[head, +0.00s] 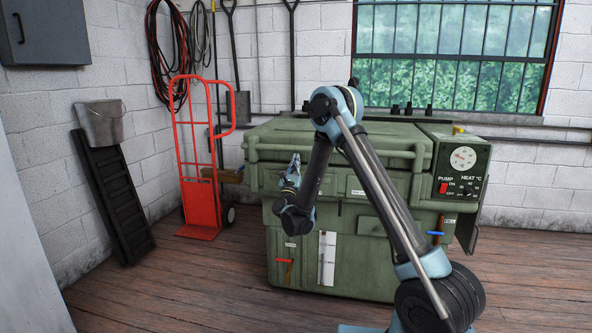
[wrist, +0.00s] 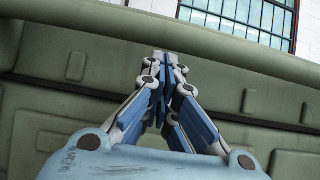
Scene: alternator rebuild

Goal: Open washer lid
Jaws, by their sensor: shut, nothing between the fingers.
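The washer (head: 345,210) is a large green metal cabinet in the middle of the head view. Its lid (head: 275,133) lies closed on top, with a rounded rail (head: 375,153) along its front edge. My gripper (head: 296,158) is shut and empty, pointing up in front of the washer near the lid's front edge. In the wrist view, the closed fingertips (wrist: 170,57) appear just below or in front of the rounded green rail (wrist: 235,52). I cannot tell whether they touch it. My arm hides part of the washer's front and lid.
A control box (head: 461,163) with a gauge and red switch sits at the washer's right. A red hand truck (head: 202,150) stands to its left. A black ramp-like panel (head: 112,195) and grey bucket (head: 101,124) are by the left wall. Wooden floor (head: 165,285) is clear in front.

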